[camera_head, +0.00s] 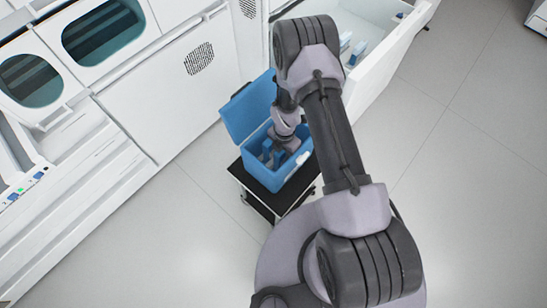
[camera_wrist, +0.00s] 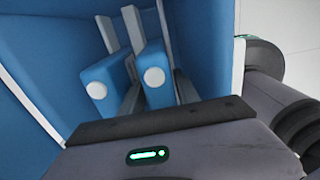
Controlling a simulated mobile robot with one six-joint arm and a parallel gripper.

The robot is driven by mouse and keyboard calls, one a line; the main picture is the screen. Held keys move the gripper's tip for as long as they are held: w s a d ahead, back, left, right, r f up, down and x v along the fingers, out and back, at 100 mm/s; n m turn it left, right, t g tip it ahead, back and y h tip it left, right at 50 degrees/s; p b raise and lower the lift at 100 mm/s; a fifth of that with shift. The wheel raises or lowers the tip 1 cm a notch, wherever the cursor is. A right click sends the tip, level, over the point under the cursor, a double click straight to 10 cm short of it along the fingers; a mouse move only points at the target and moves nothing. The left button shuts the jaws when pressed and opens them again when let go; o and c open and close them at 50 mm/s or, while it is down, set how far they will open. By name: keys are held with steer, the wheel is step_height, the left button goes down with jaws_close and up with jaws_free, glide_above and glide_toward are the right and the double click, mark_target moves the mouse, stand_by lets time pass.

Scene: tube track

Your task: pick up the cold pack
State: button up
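Two blue cold packs with round white caps stand side by side inside the blue cooler box (camera_head: 299,171). In the wrist view, the left pack (camera_wrist: 98,72) and the right pack (camera_wrist: 158,93) are both close to the gripper's body. My gripper (camera_wrist: 157,92) reaches down into the box. Grey finger-like bars show on both sides of the right pack. The packs hide parts of these bars, so I cannot tell whether the fingers press on it. In the head view, my arm hides much of the gripper and the box's inside.
The cooler's lid (camera_head: 248,108) stands open at its back left. The box rests on a small black-topped cart (camera_head: 248,183). White cabinets (camera_head: 165,90) line the left, and a white open bin (camera_head: 385,65) stands behind. Floor to the right is clear.

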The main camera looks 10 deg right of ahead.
steer(key=shift+d+f, duration=0.1)
steer(key=shift+d, duration=0.1)
steer(key=shift+c, duration=0.7)
steer(key=shift+d, duration=0.1)
jaws_close()
step_height(320, 180, up, 18)
steer(key=p, duration=0.6)
steer(key=shift+p, duration=0.3)
